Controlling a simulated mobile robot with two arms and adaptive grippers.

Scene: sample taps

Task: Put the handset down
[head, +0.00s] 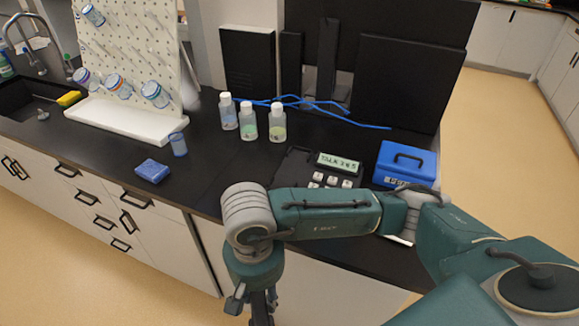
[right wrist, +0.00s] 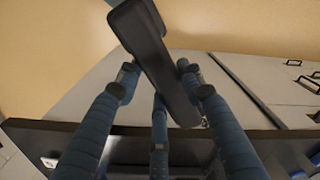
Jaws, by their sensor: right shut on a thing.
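The handset (right wrist: 152,55) is a long dark bar, tilted, between the fingers of my right gripper (right wrist: 158,82) in the right wrist view. The gripper is shut on it. In the head view my right gripper (head: 252,300) hangs in front of the counter's front edge, low in the picture. The handset cannot be made out clearly there. A black desk phone base (head: 292,168) with a lit green display and pale keys sits on the counter, beyond my right forearm, which hides part of it. My left gripper is not in view.
A blue box with a handle (head: 407,163) stands right of the phone base. Several capped bottles (head: 249,122) stand behind, left of the base. A blue sponge-like block (head: 152,171) and small cup (head: 178,144) lie farther left. The counter (head: 215,175) between is clear.

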